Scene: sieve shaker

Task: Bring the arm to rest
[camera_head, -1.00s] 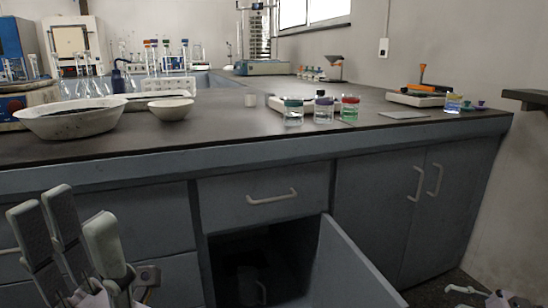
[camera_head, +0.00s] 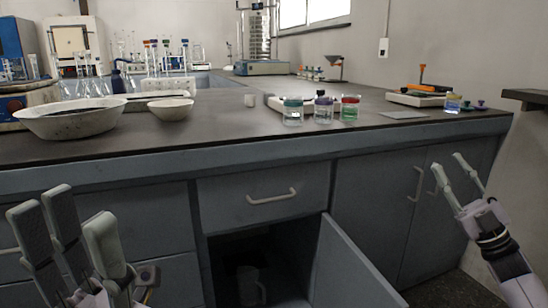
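My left gripper (camera_head: 78,225) is at the lower left, in front of the drawers and below the bench top. Its grey fingers point up and stand apart with nothing between them. My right gripper (camera_head: 445,163) is at the lower right, in front of the closed cupboard doors. Its pale fingers point up and to the left, spread apart and empty. Neither gripper touches the bench. The sieve shaker (camera_head: 258,67) stands far back on the bench, with a tall stack on its base.
A cabinet door (camera_head: 350,270) hangs open at lower centre, with a jug (camera_head: 248,285) inside. A large bowl (camera_head: 70,122), a small bowl (camera_head: 170,109) and lidded jars (camera_head: 293,112) stand on the bench (camera_head: 235,126). An orange-handled tool (camera_head: 421,78) lies at the right.

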